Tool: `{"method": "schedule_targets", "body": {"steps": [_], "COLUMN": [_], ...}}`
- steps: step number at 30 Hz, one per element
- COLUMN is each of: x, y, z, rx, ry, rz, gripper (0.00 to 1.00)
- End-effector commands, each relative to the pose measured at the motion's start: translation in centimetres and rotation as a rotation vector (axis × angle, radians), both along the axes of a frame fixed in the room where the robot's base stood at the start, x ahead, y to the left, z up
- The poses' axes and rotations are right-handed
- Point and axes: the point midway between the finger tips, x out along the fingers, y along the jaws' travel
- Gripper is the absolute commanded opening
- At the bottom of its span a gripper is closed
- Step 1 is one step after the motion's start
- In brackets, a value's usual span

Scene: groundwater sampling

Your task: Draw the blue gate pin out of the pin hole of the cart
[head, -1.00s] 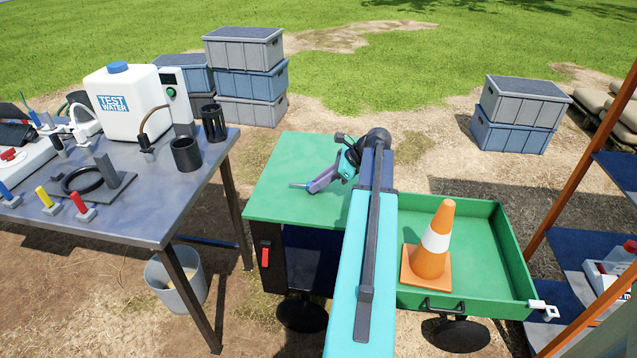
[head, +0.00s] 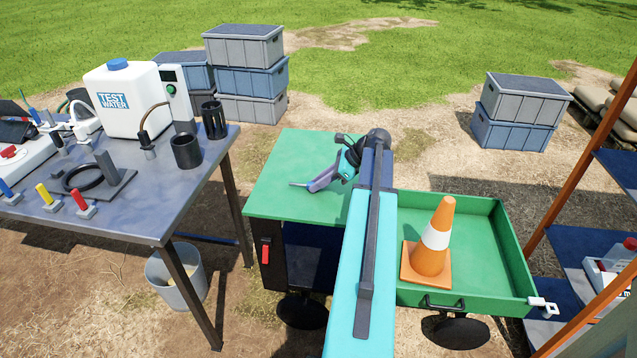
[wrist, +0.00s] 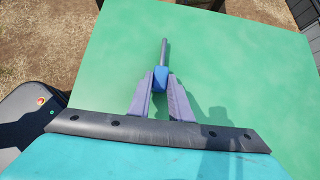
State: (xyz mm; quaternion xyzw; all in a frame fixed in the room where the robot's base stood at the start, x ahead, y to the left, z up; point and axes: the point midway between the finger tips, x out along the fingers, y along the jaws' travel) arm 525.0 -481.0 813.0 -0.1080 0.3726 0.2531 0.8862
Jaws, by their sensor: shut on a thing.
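The blue gate pin (wrist: 161,78) is between the fingertips of my gripper (wrist: 160,85) in the wrist view. Its blue head is gripped and its grey shaft points away from the fingers, with its full length bare. In the head view my gripper (head: 322,181) is shut over the green top of the cart (head: 275,200), and the pin's grey shaft (head: 298,185) sticks out to the left. The blue head is hard to make out there. The green top also fills most of the wrist view (wrist: 230,70). I cannot make out the pin hole in either view.
An orange cone (head: 431,255) stands in the cart's green tray at right. A metal table (head: 130,215) with a water tank (head: 125,105) and several small items stands at left. A grey bucket (head: 176,283) is below it. Stacked crates (head: 518,115) stand behind.

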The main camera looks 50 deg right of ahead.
Motion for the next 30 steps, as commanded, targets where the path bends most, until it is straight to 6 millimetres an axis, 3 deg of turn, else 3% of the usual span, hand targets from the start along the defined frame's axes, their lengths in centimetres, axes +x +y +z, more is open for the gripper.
{"method": "schedule_targets", "body": {"steps": [20,21,24,30], "x": [-0.2,-0.2,-0.2,-0.2], "y": [0.2,0.3,0.3,0.5], "z": [-1.3,-1.3,-1.3,-1.3], "rx": [0.004,0.004,0.005,0.007], "ry": [0.012,0.012,0.012,0.014], "rz": [0.004,0.004,0.005,0.007], "gripper": [0.0,0.21,0.38,0.4]}}
